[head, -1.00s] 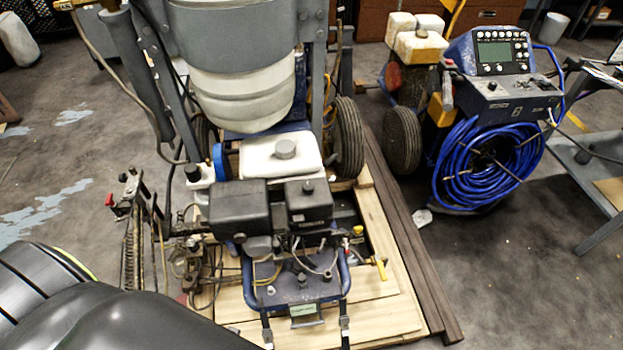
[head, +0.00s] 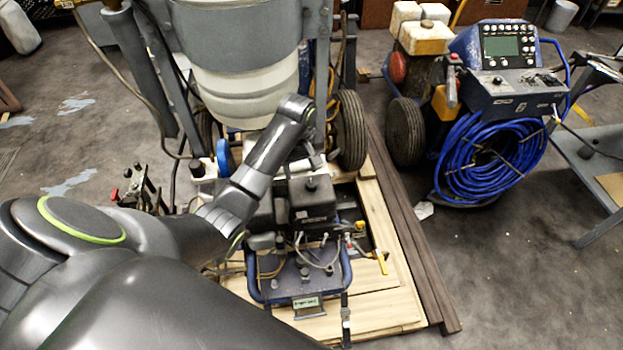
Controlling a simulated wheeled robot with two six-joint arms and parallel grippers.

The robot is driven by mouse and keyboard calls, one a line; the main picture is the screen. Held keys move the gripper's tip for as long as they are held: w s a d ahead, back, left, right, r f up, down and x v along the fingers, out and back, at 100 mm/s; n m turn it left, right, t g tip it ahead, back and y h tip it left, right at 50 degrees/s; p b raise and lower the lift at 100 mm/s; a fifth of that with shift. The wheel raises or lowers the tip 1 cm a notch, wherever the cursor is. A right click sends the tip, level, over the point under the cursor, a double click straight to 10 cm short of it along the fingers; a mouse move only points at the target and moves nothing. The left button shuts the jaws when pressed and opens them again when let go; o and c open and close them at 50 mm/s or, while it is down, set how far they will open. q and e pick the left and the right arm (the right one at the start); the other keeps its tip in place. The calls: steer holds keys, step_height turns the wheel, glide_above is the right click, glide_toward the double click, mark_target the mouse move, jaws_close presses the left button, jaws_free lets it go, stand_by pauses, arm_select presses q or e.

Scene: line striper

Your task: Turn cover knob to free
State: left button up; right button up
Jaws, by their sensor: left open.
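The line striper's engine has two black covers side by side. A small dark round knob (head: 311,183) stands on top of the right black cover (head: 312,200). My left arm reaches in from the lower left, over the engine and the left cover. Its gripper (head: 308,165) is just above and behind the knob, small and partly hidden by my own wrist. It is open, and I see nothing between its fingers. I cannot tell if it touches the knob. The white tank and its grey cap are mostly hidden behind my arm. My right gripper is not in view.
The big grey-white hopper (head: 245,90) rises close behind my wrist. A wheel (head: 350,130) stands to its right. The striper rests on a wooden pallet (head: 395,300). A coiled blue hose (head: 490,160) hangs on another machine at the right.

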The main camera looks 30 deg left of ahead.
mark_target(311, 183)
arm_select(q)
steer(key=w+r+n, duration=0.2)
steer(key=w+r, duration=0.3)
steer(key=r, duration=0.1)
steer(key=shift+g, duration=0.3)
steer(key=f, duration=1.1)
steer(key=f+b, duration=0.1)
steer(key=f, duration=0.5)
steer(key=shift+d, duration=0.25)
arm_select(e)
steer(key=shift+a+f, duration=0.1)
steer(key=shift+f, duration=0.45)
arm_select(q)
steer(key=c, duration=1)
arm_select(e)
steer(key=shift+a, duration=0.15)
